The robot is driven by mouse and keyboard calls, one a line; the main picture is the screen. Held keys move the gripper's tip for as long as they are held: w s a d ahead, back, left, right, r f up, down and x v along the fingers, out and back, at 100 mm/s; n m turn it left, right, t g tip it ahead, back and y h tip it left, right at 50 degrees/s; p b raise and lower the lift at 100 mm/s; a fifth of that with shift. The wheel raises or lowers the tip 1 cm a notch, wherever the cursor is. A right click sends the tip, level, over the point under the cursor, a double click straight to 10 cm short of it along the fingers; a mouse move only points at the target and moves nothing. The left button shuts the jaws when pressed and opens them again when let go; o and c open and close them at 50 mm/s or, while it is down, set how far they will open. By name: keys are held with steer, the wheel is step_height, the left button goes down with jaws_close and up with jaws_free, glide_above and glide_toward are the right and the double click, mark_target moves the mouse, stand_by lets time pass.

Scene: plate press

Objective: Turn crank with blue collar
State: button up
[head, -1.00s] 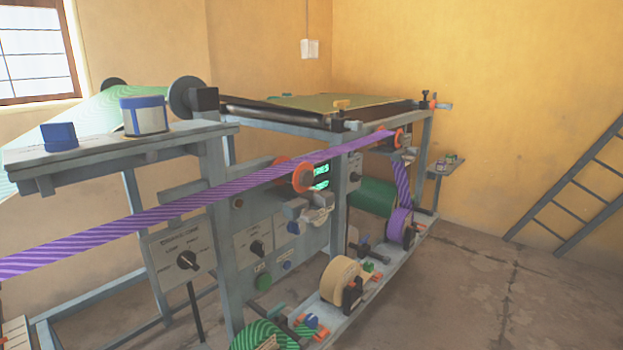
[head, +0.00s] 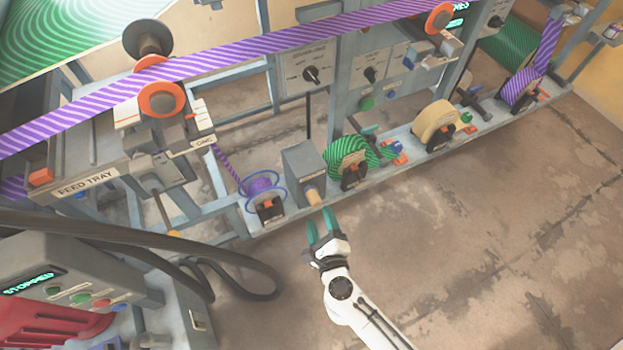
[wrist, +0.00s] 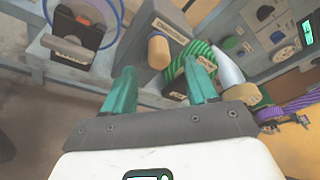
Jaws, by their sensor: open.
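My gripper (head: 322,222) is open and empty in front of the lower rail of the machine. In the wrist view its two teal fingers (wrist: 162,72) point at a grey box (wrist: 150,22) with a tan cylindrical knob (wrist: 158,52). The knob shows between and beyond the fingertips, apart from them. In the head view the grey box (head: 302,165) and its tan knob (head: 313,196) are just beyond the fingertips. A blue-rimmed purple spool (head: 262,188) stands left of the box.
A green striped roll (head: 350,158) stands right of the box, beside a small blue knob (head: 396,147). A tan roll (head: 436,124) is further right. A dark cable loop (head: 262,280) hangs left of my arm. The floor (head: 480,250) on the right is clear.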

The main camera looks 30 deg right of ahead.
mark_target(313, 193)
steer(key=shift+m+g+h, duration=0.3)
steer(key=shift+g+h, duration=0.1)
steer(key=shift+g, duration=0.2)
steer(key=x, duration=1)
steer(key=shift+w+a, duration=0.15)
steer(key=shift+w, duration=0.05)
jaws_close()
steer(key=shift+r, duration=0.1)
